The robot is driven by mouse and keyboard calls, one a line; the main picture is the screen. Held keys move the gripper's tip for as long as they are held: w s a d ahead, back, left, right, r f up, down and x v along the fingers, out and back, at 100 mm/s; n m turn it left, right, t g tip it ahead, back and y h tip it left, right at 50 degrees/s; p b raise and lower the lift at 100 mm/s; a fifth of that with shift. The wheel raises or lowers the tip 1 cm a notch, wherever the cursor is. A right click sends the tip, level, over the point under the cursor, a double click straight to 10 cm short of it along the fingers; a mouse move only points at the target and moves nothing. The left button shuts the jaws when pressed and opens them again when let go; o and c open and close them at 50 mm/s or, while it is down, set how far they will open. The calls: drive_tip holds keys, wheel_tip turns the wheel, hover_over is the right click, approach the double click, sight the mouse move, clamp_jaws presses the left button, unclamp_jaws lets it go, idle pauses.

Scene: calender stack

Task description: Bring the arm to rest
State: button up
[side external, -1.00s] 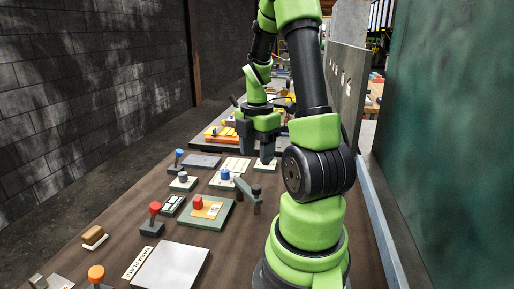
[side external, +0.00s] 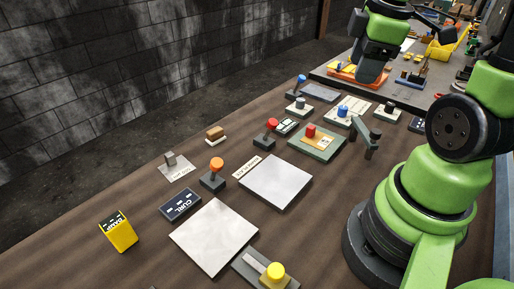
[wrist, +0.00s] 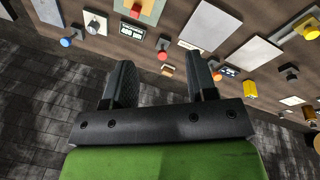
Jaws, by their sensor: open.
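In the wrist view my gripper (wrist: 161,72) is open. Its two dark fingers stand well apart with nothing between them. The brown bench (wrist: 135,52) with its fixtures lies beyond the fingertips, and the fingers touch nothing that I can see. In the side external view the green and dark end of my arm shows at the top right, over the far part of the bench (side external: 120,190). The fingertips are not clear there. My arm's lower links stand at the right.
Two pale plates (side external: 275,182) and (side external: 213,236) lie on the bench. Near them are an orange knob (side external: 217,164), a red knob (side external: 272,123), a yellow button (side external: 275,270) and a yellow DAMP block (side external: 119,232). A grey post with an arm (side external: 365,140) rises near my base.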

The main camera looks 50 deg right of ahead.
drive_tip(key=s+a+r+m+t+y, duration=0.1)
drive_tip(key=a+r+m+t, duration=0.1)
drive_tip(key=a+m, duration=0.3)
drive_tip(key=s+a+r+m+t+y, duration=0.2)
drive_tip(key=a+r+m, duration=0.3)
drive_tip(key=a, duration=0.5)
drive_tip(key=shift+a+t, duration=0.3)
drive_tip(key=shift+t, duration=0.2)
